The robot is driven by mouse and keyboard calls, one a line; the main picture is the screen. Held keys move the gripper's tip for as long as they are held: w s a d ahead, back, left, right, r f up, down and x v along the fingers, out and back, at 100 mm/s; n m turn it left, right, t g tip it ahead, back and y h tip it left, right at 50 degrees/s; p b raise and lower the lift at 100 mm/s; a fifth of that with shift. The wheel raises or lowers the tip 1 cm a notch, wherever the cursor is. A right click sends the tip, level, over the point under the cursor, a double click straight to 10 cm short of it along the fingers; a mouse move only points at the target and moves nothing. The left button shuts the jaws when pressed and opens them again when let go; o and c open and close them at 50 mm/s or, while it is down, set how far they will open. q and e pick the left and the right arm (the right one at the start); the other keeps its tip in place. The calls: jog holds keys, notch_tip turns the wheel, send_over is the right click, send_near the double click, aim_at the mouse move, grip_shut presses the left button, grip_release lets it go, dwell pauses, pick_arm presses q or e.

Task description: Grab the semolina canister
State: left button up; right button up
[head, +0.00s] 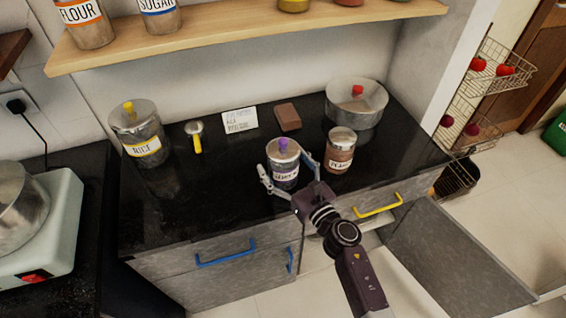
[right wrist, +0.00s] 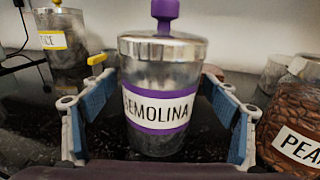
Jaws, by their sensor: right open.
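The semolina canister (head: 284,171) is a clear jar with a metal lid, a purple knob and a purple-edged label. It stands upright on the black counter in the head view. In the right wrist view the canister (right wrist: 162,100) fills the middle, with its label facing the camera. My right gripper (head: 289,174) is open, with one finger on each side of the canister. In the right wrist view the fingers of my right gripper (right wrist: 160,115) flank the jar, and gaps show between them and the glass. My left gripper is not in view.
A jar labelled PEA (head: 339,155) stands close to the right of the canister. A rice jar (head: 141,140), a yellow-handled scoop (head: 195,135), a note (head: 240,120), a brown block (head: 287,117) and a metal pot (head: 356,105) are on the counter (head: 215,205). A cupboard door (head: 455,255) hangs open below right.

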jog(key=c, duration=1.8)
jog(key=shift+r, duration=0.15)
jog(key=shift+c, duration=0.9)
